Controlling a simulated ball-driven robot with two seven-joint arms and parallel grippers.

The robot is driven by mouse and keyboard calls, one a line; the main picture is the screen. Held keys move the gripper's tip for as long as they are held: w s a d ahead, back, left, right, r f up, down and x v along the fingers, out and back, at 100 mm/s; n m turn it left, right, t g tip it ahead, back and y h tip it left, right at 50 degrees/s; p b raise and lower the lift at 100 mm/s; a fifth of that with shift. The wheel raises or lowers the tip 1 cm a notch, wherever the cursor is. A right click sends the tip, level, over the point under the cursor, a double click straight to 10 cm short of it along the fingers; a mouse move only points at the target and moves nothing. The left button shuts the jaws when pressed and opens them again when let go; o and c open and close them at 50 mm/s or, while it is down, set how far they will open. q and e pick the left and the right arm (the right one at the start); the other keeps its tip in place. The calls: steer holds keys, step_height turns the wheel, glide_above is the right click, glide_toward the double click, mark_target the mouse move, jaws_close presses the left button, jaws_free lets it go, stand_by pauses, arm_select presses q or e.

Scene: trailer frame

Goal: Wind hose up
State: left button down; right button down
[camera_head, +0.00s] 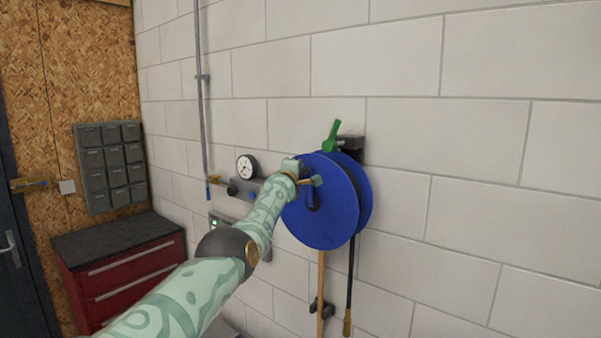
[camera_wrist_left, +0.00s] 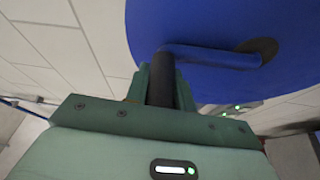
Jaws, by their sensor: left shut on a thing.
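A blue hose reel (camera_head: 322,222) is mounted on the block wall, a little right of centre in the head view. It also fills the upper right of the left wrist view (camera_wrist_left: 215,20). A crank handle (camera_wrist_left: 210,56) runs from a dark hub on the reel's face to a dark grip (camera_wrist_left: 161,82). My left gripper (camera_head: 314,181) is at the reel's face, shut on the crank grip, which stands between its fingers in the left wrist view (camera_wrist_left: 160,85). A dark hose (camera_head: 349,285) hangs below the reel and ends in a brass-coloured tip (camera_head: 347,322). My right gripper is out of view.
A green lever (camera_head: 332,134) sits above the reel by a dark bracket. A round gauge (camera_head: 246,167) and a grey pipe (camera_head: 203,110) are on the wall to the left. A red drawer cabinet (camera_head: 130,275) stands at the lower left. The wall right of the reel is clear.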

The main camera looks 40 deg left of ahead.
arm_select(q)
steer(key=shift+a+f+n, duration=0.2)
steer(key=shift+a+n, duration=0.1)
steer(key=shift+f, duration=0.15)
steer(key=c, duration=1.2)
jaws_free()
steer(key=shift+s+a, duration=0.1)
steer(key=shift+a, duration=0.1)
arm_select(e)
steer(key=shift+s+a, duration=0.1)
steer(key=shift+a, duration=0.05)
